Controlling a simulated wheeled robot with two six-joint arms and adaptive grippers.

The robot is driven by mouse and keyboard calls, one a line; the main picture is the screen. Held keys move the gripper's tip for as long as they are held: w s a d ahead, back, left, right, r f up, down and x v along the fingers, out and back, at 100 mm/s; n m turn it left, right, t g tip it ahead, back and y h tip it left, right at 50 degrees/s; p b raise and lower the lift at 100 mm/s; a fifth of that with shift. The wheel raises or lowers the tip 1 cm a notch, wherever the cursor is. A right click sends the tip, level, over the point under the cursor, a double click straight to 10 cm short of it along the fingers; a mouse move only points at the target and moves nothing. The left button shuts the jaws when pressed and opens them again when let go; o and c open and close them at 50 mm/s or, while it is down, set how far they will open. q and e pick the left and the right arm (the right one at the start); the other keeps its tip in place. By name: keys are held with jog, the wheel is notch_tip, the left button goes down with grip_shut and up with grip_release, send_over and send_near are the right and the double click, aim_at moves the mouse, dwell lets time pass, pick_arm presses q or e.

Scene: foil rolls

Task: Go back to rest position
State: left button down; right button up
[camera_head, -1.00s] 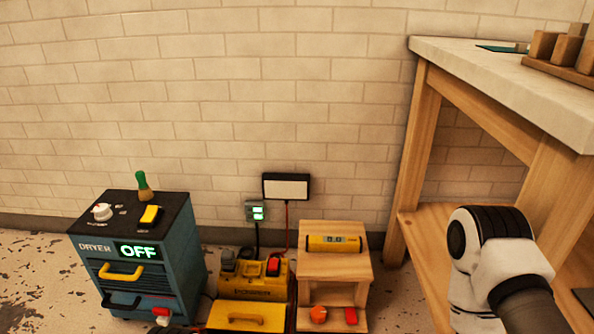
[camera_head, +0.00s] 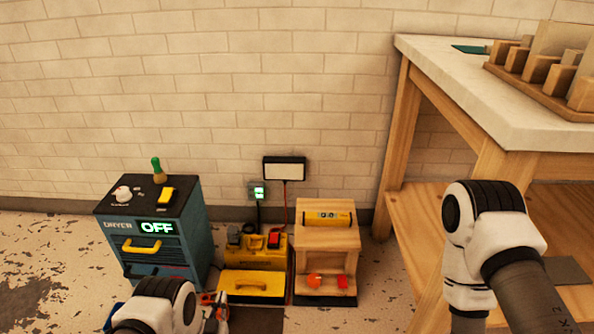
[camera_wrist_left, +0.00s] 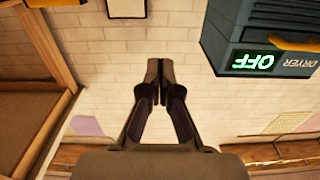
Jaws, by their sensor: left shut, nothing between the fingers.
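My left gripper (camera_wrist_left: 158,80) is shut and empty in the left wrist view, its dark fingers together over the pale brick wall. In the head view my left arm enters at the bottom left, in front of the dryer's lower part. My right arm's white and black joint stands at the right, in front of the workbench; its gripper is out of the picture. The blue dryer cabinet (camera_head: 185,238) reads OFF and has a yellow handle; it also shows upside down in the left wrist view (camera_wrist_left: 235,25).
The workbench (camera_head: 520,120) at right carries wooden blocks (camera_head: 548,72). A yellow case (camera_head: 252,283) and a small wooden stand (camera_head: 328,238) with a yellow roll (camera_head: 328,218) are by the wall. A lamp panel (camera_head: 284,168) hangs above. Bare floor (camera_head: 40,255) lies left of the dryer.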

pick_arm(q)
notch_tip(320, 180, up, 21)
jog(key=w+a+g+p, duration=0.1)
jog(key=a+g+p, duration=0.1)
jog(key=p, duration=1.2)
jog(key=s+a+r+g+y+p, duration=0.1)
jog(key=s+r+g+p, duration=0.15)
jog(key=r+p, duration=0.35)
jog(key=s+a+r+g+p, duration=0.1)
jog(key=s+r+g+p, duration=0.1)
jog(key=s+r+p, duration=0.3)
jog(key=s+r+g+p, duration=0.1)
jog(key=s+g, duration=0.3)
jog(key=s, duration=0.5)
jog(key=s+r+g+p, duration=0.1)
jog(key=s+g+p, duration=0.1)
jog(key=s, duration=0.8)
jog(key=s+r+n+g+p, duration=0.1)
jog(key=s+g, duration=0.4)
jog(key=s, duration=0.5)
jog(key=shift+d+r+g+h+p, duration=0.15)
jog(key=shift+r+g+h+p, duration=0.2)
jog(key=shift+p, duration=0.4)
pick_arm(e)
notch_tip(320, 180, up, 32)
jog(key=shift+r, duration=0.25)
